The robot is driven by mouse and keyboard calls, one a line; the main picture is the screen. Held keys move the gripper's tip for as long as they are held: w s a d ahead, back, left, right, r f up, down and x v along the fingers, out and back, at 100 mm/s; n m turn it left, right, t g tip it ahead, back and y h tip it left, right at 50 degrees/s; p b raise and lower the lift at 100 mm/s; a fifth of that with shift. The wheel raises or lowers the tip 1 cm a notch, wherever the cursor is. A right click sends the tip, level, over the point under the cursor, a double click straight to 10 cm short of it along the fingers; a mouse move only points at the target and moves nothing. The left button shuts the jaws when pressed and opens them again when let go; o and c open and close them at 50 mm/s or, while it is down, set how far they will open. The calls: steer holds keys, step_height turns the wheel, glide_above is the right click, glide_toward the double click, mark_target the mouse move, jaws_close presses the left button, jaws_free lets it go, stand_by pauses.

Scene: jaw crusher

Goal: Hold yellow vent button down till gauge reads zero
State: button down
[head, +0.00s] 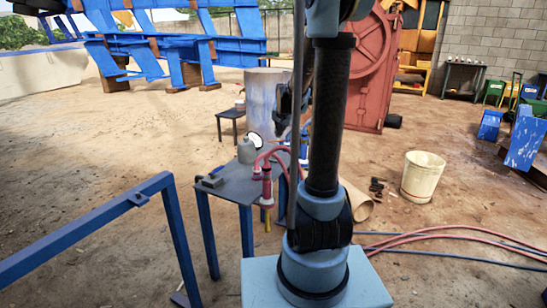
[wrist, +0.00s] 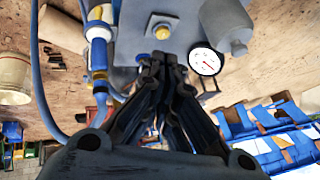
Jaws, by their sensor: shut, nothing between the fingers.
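The round white gauge (wrist: 206,61) is right of the fingertips. Its red needle is off to one side, but the scale is too small to read. In the head view the gauge (head: 254,139) stands at the back of the small table (head: 232,183), and my arm largely hides the button area.
A grey bottle-like cylinder (wrist: 227,22) is close to the gauge. A blue-and-white cylinder with a hose (wrist: 98,50) stands left of the fingertips. Red hoses (head: 272,153) arch over the table. A blue rail (head: 90,228) runs at front left, and a white bucket (head: 422,176) stands at right.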

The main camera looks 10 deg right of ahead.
mark_target(276, 154)
steer(key=w+f+m+t, duration=0.1)
steer(key=w+f, duration=0.1)
steer(key=w, duration=0.5)
steer(key=w+f+m+t, duration=0.1)
steer(key=w+f, duration=0.2)
steer(key=w, duration=0.5)
steer(key=shift+d+f, duration=0.15)
steer(key=shift+d, duration=0.1)
steer(key=shift+f, duration=4.35)
steer(key=shift+f, duration=0.9)
stand_by(1.0)
